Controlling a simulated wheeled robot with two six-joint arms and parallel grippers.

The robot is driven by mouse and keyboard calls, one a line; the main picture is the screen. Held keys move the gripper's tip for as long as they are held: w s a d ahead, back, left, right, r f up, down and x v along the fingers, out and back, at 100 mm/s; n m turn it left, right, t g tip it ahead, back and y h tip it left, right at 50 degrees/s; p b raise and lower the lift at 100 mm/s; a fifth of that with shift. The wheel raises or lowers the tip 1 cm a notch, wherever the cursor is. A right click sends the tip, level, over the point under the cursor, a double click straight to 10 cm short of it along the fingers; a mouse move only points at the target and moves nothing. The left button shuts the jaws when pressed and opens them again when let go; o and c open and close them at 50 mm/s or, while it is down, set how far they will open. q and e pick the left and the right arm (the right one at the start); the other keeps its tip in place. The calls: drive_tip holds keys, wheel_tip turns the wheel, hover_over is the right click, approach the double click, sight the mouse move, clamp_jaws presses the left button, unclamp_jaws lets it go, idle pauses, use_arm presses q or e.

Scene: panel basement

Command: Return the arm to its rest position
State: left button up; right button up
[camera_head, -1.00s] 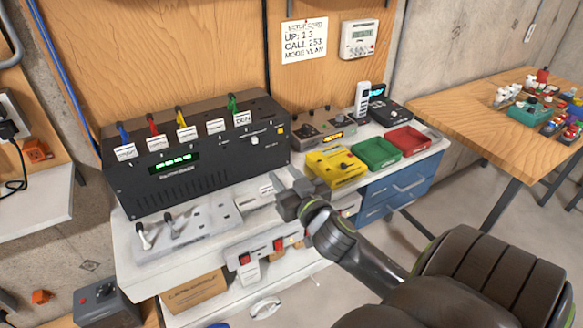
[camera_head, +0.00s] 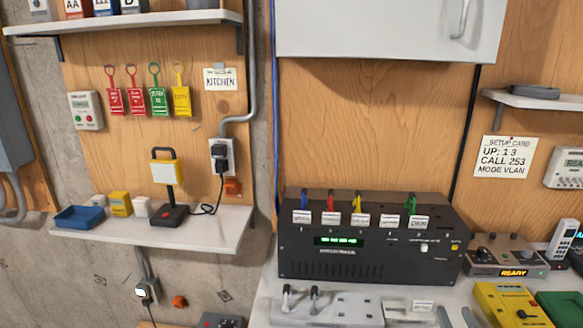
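My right gripper (camera_head: 457,317) just enters at the bottom edge, right of centre, over the front of the white bench. Only its two grey fingertips show; they stand apart with nothing visible between them. Its body and my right arm are out of the picture. My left gripper and arm are not in view. A small white label (camera_head: 423,306) lies just behind and left of the fingertips. The black panel box (camera_head: 370,240) with coloured levers and a lit green display stands behind them.
The grey lever plate (camera_head: 335,309) is left of the gripper. A yellow box (camera_head: 512,305) and a green tray (camera_head: 560,306) are at right, with a READY device (camera_head: 507,262) behind. A shelf (camera_head: 215,232) at left holds a lamp (camera_head: 167,190) and a blue tray (camera_head: 79,217).

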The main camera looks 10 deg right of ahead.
drive_tip(key=s+a+f+n+g+y, duration=0.15)
drive_tip(key=s+a+f+g, duration=0.25)
drive_tip(key=s+f+g, duration=0.45)
drive_tip(key=s+a+f+n+g+y, duration=0.1)
drive_tip(key=s+a+f+g+y, duration=0.3)
drive_tip(key=s+f, duration=0.75)
wheel_tip(320, 180, down, 23)
drive_tip(key=d+g+h, duration=0.2)
drive_tip(key=d, duration=0.1)
drive_tip(key=s+a+f+g, duration=0.1)
drive_tip(key=s+f, duration=1.4)
drive_tip(key=shift+s+a+f, duration=0.25)
drive_tip(key=shift+s+f, duration=0.05)
drive_tip(key=shift+f, duration=0.05)
